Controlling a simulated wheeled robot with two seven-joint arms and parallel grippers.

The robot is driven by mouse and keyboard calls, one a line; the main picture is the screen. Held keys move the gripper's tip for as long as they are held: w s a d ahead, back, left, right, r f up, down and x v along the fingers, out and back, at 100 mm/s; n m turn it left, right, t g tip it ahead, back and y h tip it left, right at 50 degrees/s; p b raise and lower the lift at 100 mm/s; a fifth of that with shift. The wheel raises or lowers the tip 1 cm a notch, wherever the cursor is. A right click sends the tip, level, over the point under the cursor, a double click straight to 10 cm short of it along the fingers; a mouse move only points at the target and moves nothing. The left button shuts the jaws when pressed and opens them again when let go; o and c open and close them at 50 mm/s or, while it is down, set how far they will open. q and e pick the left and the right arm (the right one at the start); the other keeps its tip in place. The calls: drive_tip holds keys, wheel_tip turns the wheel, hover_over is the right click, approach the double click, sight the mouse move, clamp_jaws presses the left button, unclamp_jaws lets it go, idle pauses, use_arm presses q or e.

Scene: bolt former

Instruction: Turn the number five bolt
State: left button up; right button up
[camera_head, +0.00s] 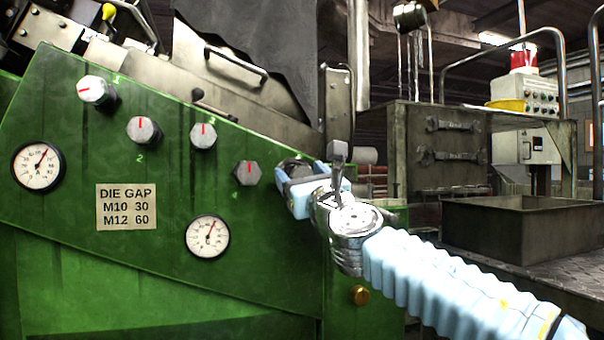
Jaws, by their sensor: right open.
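A row of hex bolts with red marks runs across the sloping green panel (90,265). The bolt labelled 1 (97,90) has its mark pointing left. The bolts labelled 2 (144,131) and 3 (203,135) have their marks upright, as does the grey bolt (247,173) right of them. The rightmost bolt (296,168), in the place of number five, is partly hidden by my right gripper; its label and mark cannot be made out. My right gripper (299,178) is open at this bolt, its fingers seemingly on either side. Contact cannot be told. My left gripper is not in view.
Two dial gauges (38,166) (208,236) and a "DIE GAP" plate (126,207) sit on the panel. A brass knob (359,295) is below my right wrist. A metal lever (338,155) rises near it. An open metal bin (520,228) stands at right.

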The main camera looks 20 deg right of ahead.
drive_tip(key=c, duration=0.9)
drive_tip(key=shift+n, duration=0.5)
drive_tip(key=shift+c, duration=0.3)
drive_tip(key=o, duration=1)
drive_tip(key=shift+c, duration=0.2)
drive_tip(key=shift+s, duration=0.1)
drive_tip(key=shift+s+f+b, duration=0.2)
drive_tip(key=shift+s+b, duration=0.1)
drive_tip(key=shift+s, duration=0.05)
drive_tip(key=b+v, duration=0.3)
drive_tip(key=v, duration=1)
drive_tip(key=shift+d, duration=0.15)
drive_tip(key=shift+w, duration=0.1)
